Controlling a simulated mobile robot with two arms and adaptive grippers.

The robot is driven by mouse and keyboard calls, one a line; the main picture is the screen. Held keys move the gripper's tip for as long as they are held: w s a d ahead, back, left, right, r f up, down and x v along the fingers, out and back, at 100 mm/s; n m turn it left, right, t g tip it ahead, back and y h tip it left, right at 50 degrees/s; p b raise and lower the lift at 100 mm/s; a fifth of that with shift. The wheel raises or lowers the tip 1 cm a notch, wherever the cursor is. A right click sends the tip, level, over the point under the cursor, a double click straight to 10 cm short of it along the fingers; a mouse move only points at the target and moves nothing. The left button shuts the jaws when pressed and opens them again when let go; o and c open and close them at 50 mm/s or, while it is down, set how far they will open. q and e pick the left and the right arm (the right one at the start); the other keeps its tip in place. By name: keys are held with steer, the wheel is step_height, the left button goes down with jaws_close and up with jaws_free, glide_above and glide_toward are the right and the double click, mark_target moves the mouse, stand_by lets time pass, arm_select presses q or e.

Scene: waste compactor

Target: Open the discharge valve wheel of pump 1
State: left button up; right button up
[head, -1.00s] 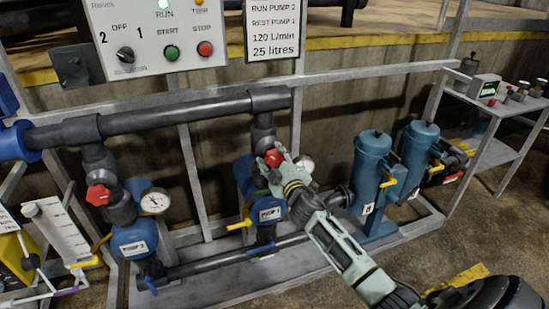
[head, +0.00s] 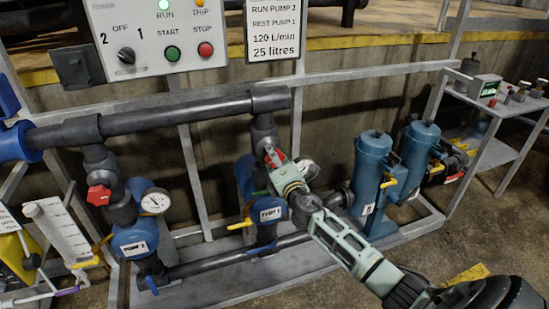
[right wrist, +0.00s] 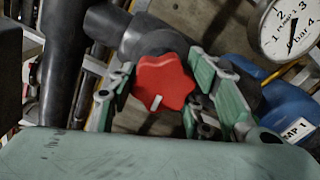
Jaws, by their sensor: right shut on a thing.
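The red discharge valve wheel (head: 278,155) of pump 1 sits on the dark vertical pipe above the blue pump body (head: 244,178), whose label (head: 270,213) reads PUMP 1. My right gripper (head: 272,159) is at the wheel and partly covers it in the head view. In the right wrist view the lobed wheel (right wrist: 163,80) faces me, with a white mark at its lower part. The green fingers of my right gripper (right wrist: 160,86) are shut on the wheel from both sides. My left gripper is out of view.
Pump 2's red wheel (head: 99,195) and gauge (head: 155,201) stand to the left. A pressure gauge (right wrist: 288,28) is close right of the wheel. The control panel (head: 155,35) hangs above. Blue filter housings (head: 372,172) stand at right on the metal frame.

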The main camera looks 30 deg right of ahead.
steer(key=n, duration=0.4)
steer(key=shift+r+n+p, duration=0.2)
steer(key=shift+n+p, duration=0.1)
steer(key=shift+p, duration=0.1)
steer(key=n+p, duration=0.1)
steer(key=n, duration=0.3)
steer(key=shift+f+n, duration=0.1)
steer(key=shift+n, duration=0.2)
steer(key=n+p, duration=0.1)
steer(key=n, duration=0.3)
steer(key=shift+f+n+p, duration=0.1)
steer(key=shift+n+p, duration=0.2)
steer(key=shift+p, duration=0.1)
steer(key=shift+c, duration=0.2)
steer(key=n+p, duration=0.1)
steer(key=n, duration=0.2)
steer(key=shift+n, duration=0.3)
steer(key=n+p, duration=0.2)
steer(key=n, duration=0.2)
steer(key=shift+f+n+p, duration=0.15)
steer(key=shift+n+p, duration=0.15)
steer(key=n+p, duration=0.2)
steer(key=n, duration=0.2)
steer(key=shift+s+d, duration=0.1)
steer(key=n+p, duration=0.2)
steer(key=n, duration=0.2)
steer(key=shift+n, duration=0.4)
steer(key=shift+d+f+n+p, duration=0.1)
steer(key=shift+n+p, duration=0.75)
steer(key=shift+n, duration=0.95)
